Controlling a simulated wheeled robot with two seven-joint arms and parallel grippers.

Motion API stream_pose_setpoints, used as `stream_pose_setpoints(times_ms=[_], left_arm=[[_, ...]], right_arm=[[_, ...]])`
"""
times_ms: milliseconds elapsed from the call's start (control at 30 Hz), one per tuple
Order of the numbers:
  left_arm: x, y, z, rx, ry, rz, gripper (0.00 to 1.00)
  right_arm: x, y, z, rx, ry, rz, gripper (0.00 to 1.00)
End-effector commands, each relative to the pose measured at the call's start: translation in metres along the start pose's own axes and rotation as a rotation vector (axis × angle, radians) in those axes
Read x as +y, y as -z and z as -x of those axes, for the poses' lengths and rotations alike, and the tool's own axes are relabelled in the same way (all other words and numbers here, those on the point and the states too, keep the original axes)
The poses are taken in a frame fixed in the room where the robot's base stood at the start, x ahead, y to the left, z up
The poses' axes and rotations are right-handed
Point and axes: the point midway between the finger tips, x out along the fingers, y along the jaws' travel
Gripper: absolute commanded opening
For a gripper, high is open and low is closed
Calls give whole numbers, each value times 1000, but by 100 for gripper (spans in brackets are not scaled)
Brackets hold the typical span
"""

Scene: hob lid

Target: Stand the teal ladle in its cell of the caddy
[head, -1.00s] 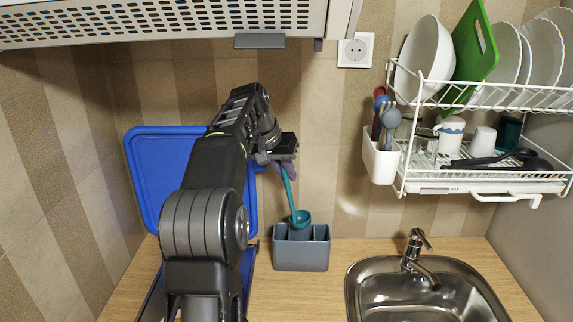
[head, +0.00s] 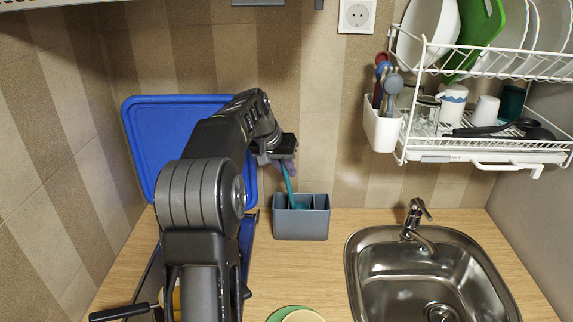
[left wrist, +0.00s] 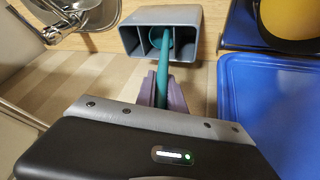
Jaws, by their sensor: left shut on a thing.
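The teal ladle (head: 287,180) hangs bowl-down, its handle slightly tilted. My left gripper (head: 284,163) is shut on the upper handle, above the grey caddy (head: 301,225). In the head view the bowl is at the caddy's opening, mostly hidden by its front wall. In the left wrist view the ladle (left wrist: 162,75) runs from between the purplish fingers (left wrist: 162,95) to the caddy (left wrist: 180,16), with its bowl at the middle cell. How deep the bowl sits is hard to tell. My right gripper is not in view.
A steel sink (head: 375,270) with a tap (head: 414,220) lies right of the caddy. A dish rack (head: 480,150) with a white utensil holder (head: 381,132) hangs at upper right.

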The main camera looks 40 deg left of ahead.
Motion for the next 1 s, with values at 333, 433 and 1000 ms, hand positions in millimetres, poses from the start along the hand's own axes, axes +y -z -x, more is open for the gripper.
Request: stream_pose_setpoints(times_ms=[333, 433, 1000], left_arm=[[-6, -9, -18, 0, 3, 1, 0], [-6, -10, -19, 0, 3, 1, 0], [-5, -10, -19, -1, 2, 1, 37]], right_arm=[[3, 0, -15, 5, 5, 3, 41], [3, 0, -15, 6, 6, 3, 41], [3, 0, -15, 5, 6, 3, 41]])
